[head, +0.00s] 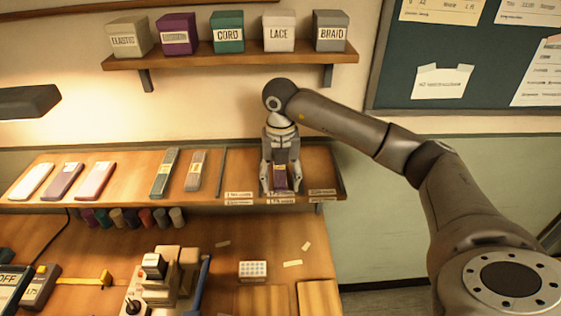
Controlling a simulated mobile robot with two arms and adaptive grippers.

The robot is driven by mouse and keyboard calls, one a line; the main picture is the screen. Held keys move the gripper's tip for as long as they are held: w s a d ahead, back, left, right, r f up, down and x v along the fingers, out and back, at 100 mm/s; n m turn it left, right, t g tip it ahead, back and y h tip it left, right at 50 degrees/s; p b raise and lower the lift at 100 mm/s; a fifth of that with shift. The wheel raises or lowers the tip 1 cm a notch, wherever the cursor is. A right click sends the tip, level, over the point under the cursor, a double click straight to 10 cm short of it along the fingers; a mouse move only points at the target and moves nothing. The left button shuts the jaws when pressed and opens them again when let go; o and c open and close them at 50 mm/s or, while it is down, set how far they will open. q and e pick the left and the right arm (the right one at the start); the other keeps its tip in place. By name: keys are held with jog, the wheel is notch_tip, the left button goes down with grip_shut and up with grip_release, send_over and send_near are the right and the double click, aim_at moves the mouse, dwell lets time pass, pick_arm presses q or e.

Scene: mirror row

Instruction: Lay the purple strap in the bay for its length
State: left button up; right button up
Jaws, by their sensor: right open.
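The purple strap (281,177) shows as a small dark purple piece between the fingers of my right gripper (280,188). It appears to lie in the middle of the bays at the right end of the long wooden shelf (213,185), just behind that bay's front label (281,201). My right gripper points down over this bay, open, with a finger on each side of the strap. The gripper hides the strap's back part. The label lettering is too small to read. My left gripper is out of view.
Pale and pinkish straps (96,180) and two greenish and grey ones (165,173) lie further left on the shelf. Labelled boxes (279,31) stand on an upper shelf behind my arm. The bays left and right of the gripper look empty. A workbench with a small machine (160,280) is below.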

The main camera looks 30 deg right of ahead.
notch_tip(320, 180, up, 7)
jog(key=b, duration=0.3)
jog(key=shift+f, duration=0.2)
jog(key=shift+r+p, duration=0.35)
jog(key=shift+r, duration=2.15)
